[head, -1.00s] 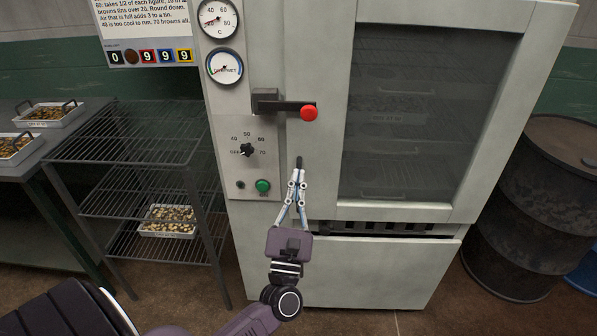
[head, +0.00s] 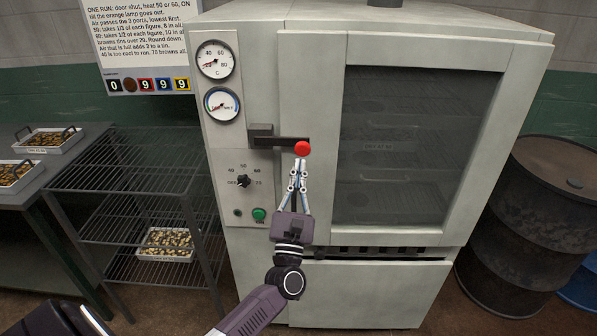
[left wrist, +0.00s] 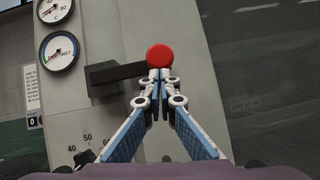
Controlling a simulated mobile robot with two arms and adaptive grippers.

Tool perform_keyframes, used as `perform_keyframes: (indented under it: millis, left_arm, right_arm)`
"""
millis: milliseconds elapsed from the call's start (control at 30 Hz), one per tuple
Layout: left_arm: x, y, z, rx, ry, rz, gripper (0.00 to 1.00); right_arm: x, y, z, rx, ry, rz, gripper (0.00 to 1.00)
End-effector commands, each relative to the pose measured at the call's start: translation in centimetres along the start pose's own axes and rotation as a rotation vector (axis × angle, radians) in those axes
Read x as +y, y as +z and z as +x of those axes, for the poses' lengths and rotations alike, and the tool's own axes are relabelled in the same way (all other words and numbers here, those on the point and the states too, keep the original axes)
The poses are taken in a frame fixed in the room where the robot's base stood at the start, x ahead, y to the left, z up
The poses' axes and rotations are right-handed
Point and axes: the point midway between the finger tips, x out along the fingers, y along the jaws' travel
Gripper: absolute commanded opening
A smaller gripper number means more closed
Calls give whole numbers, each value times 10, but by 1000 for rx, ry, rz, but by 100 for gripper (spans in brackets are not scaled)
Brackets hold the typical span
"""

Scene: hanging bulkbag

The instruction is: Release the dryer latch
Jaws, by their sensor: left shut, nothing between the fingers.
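The dryer latch (head: 280,142) is a dark horizontal bar with a red knob (head: 303,148) at its right end, on the dryer's front left of the door window. The latch bar (left wrist: 125,72) and red knob (left wrist: 160,56) also show in the left wrist view. My left gripper (head: 301,162) is shut and empty, with its fingertips just below the knob. In the left wrist view the fingertips (left wrist: 160,76) overlap the knob's lower edge; I cannot tell whether they touch it. The dryer door (head: 415,140) looks shut. My right gripper is not in view.
The dial (head: 243,181) and green button (head: 259,214) sit below the latch, and two gauges (head: 217,60) above it. A wire rack (head: 130,205) with a tray (head: 168,243) stands left. A dark barrel (head: 525,220) stands right.

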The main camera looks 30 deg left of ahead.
Motion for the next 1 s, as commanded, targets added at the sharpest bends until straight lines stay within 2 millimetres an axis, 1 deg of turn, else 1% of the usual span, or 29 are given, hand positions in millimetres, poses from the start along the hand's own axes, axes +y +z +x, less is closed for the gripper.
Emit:
perform_keyframes:
  millis: [167, 1000]
  left_arm:
    - [0, 0, 0, 0, 3, -5, 0]
    - [-2, 13, 9, -1, 84, -134, 0]
  right_arm:
    - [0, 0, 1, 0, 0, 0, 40]
    - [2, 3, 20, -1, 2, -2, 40]
